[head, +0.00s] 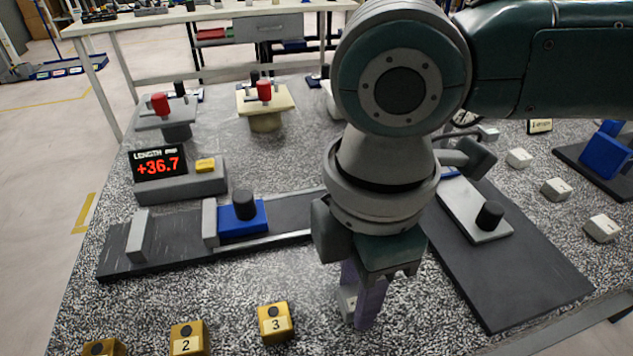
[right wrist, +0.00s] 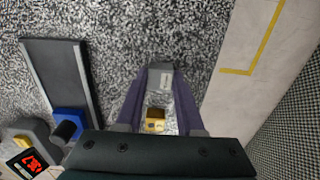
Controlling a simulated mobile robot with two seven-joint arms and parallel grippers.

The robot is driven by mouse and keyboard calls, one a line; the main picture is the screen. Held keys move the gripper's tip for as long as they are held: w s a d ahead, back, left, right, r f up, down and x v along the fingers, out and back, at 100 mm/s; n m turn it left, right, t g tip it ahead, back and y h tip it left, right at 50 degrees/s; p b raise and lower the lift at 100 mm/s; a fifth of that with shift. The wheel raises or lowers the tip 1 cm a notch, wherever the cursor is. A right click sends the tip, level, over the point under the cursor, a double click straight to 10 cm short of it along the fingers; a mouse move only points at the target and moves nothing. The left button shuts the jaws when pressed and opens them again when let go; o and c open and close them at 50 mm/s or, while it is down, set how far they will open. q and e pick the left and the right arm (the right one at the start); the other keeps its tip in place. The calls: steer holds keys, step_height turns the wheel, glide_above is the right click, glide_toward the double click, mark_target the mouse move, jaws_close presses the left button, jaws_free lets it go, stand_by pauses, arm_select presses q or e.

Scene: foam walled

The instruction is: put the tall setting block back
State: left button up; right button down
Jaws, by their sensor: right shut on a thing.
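My right gripper (head: 358,308) points down over the speckled table with its purple fingers shut on a pale grey block (head: 346,302). In the right wrist view the grey block (right wrist: 161,77) sits between the two fingertips. It appears to be the tall setting block; no label on it is readable. Part of it is hidden by the fingers, and I cannot tell whether it touches the table. My left gripper is not in view.
Yellow numbered blocks, including 2 (head: 187,339) and 3 (head: 275,323), stand at the front. A length gauge with a blue slider (head: 243,218) and a display (head: 159,163) reading +36.7 lies left. A dark plate (head: 530,275) and several white blocks (head: 556,189) are right.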

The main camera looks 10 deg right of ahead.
steer(key=shift+f, duration=0.15)
steer(key=c, duration=0.5)
jaws_free()
